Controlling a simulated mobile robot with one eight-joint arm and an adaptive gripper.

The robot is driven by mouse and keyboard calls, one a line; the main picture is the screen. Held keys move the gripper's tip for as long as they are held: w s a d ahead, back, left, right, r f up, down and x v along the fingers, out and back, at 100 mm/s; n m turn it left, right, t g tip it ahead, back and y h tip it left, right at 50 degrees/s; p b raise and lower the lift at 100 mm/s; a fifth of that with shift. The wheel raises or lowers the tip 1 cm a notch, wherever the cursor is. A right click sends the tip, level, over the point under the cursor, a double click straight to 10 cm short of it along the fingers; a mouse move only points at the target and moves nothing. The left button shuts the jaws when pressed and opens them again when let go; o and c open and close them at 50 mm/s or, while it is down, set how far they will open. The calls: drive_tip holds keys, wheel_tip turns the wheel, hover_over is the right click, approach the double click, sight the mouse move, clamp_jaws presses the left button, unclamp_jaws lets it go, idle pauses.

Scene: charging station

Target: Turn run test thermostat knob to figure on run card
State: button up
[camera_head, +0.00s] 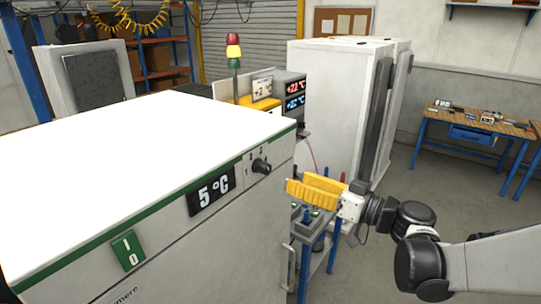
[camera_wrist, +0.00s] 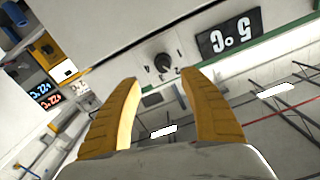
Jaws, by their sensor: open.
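The black thermostat knob (camera_head: 261,166) sits on the front of a white cabinet (camera_head: 205,245), right of a black display (camera_head: 211,190) reading 5 °C. In the wrist view the knob (camera_wrist: 162,63) is beyond my fingertips, roughly between them in the picture, with small scale figures around it; its exact setting is hard to read. The display (camera_wrist: 228,37) shows upside down there. My gripper (camera_head: 290,189) has yellow fingers, open and empty, to the right of the knob and apart from it. A small white card (camera_head: 262,87) behind the cabinet appears to read +2 °C.
A green I/O switch (camera_head: 128,250) is on the cabinet front. Red and blue readouts (camera_head: 294,95) stand behind, beside a tall white cabinet (camera_head: 335,110). A blue-legged stand (camera_head: 318,262) with small controls is below my gripper. A workbench (camera_head: 478,122) is far right; open floor lies before it.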

sight(269, 171)
drive_tip(key=x, duration=1)
drive_tip(key=shift+s+a+p, duration=0.15)
drive_tip(key=shift+a+p, duration=0.15)
drive_tip(key=shift+p, duration=0.05)
clamp_jaws()
